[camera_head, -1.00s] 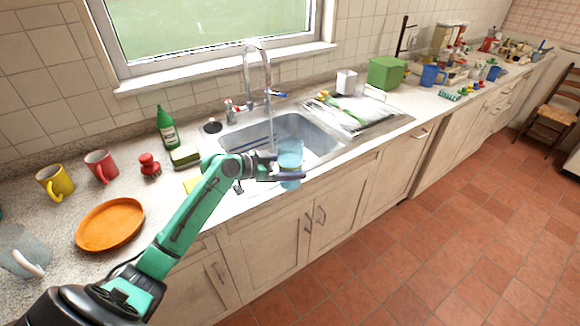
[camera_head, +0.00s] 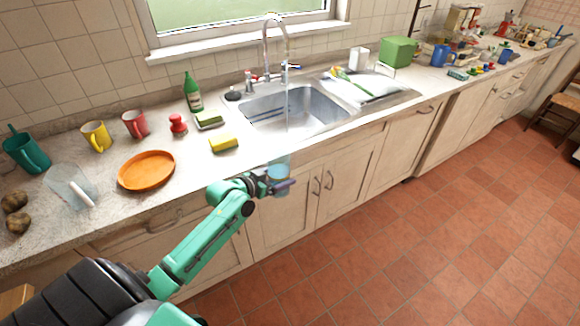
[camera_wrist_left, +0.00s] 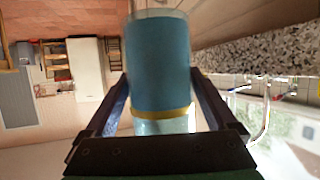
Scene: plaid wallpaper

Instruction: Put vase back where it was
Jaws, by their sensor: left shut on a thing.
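The vase (camera_head: 279,172) is a light-blue, see-through cylinder. My left gripper (camera_head: 284,187) is shut on it and holds it in front of the counter's front edge, below the sink. In the left wrist view the vase (camera_wrist_left: 158,65) stands between the two fingers of the gripper (camera_wrist_left: 160,105), with bluish contents and a yellowish band low on it. My right gripper does not show.
The sink (camera_head: 300,108) has a tall faucet (camera_head: 275,45). The tiled floor in front of the cabinets is clear.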

